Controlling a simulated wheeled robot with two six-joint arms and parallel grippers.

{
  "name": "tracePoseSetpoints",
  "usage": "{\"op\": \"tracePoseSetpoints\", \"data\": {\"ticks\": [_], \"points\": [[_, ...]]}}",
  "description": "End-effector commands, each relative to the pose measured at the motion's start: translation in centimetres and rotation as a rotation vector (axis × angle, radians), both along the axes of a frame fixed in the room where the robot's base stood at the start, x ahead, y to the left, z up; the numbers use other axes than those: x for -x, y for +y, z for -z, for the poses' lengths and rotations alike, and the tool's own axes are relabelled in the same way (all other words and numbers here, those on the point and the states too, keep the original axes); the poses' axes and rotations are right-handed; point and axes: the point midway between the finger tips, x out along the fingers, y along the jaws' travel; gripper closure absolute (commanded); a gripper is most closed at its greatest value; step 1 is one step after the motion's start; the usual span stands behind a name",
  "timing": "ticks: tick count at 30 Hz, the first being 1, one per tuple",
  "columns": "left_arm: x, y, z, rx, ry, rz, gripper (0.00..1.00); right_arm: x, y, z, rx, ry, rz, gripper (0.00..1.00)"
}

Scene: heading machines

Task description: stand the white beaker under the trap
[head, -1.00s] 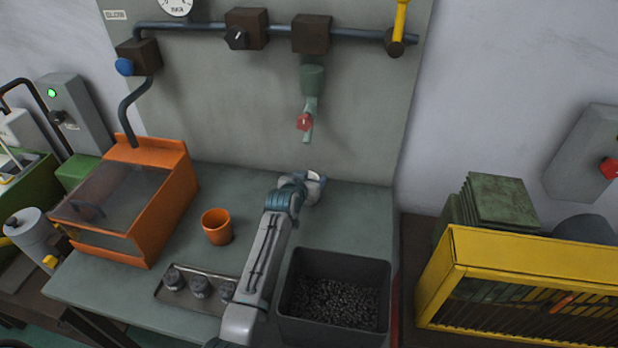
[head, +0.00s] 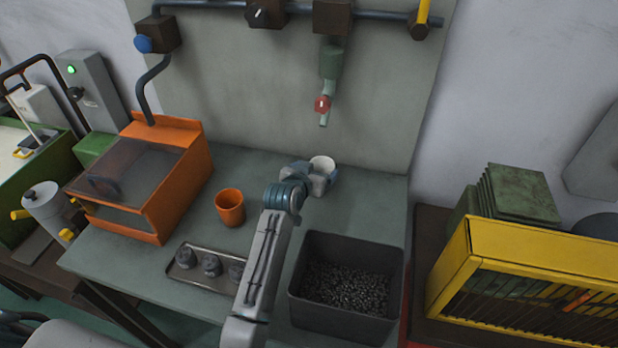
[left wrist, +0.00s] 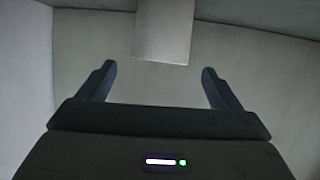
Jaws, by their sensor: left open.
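The white beaker (head: 322,163) stands upright on the grey-green bench, below the spout in the head view. The trap (head: 331,62) is a green fitting hanging from the pipe on the back panel, with a red tap and a short spout (head: 324,119). My left gripper (head: 311,176) is open on the near side of the beaker and hides its lower part. In the left wrist view the beaker (left wrist: 163,30) shows as a pale block beyond and between the spread fingertips (left wrist: 158,72), apart from both. My right gripper is not in view.
An orange cup (head: 230,208) and a tray of small dark parts (head: 184,278) are left of my arm. A dark bin (head: 346,317) of metal pieces is right of it. An orange hooded box (head: 190,180) stands at left, a yellow rack (head: 530,243) at right.

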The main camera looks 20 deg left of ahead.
Motion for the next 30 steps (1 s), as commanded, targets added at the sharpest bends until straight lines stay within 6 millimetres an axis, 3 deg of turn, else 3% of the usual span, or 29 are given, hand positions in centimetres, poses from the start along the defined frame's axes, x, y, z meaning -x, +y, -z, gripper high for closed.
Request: {"op": "tracePoseSetpoints", "data": {"ticks": [4, 10, 30], "points": [[2.4, 0.3, -0.8, 0.001, -0.001, 0.000, 0.14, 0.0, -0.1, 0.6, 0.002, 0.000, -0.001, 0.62], [4.0, 0.6, -1.6, 0.000, 0.000, 0.000, 0.14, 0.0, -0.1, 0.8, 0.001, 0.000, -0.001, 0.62], [4.3, 0.6, -1.8, 0.000, 0.000, 0.000, 0.14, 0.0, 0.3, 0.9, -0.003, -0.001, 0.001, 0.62]]}}
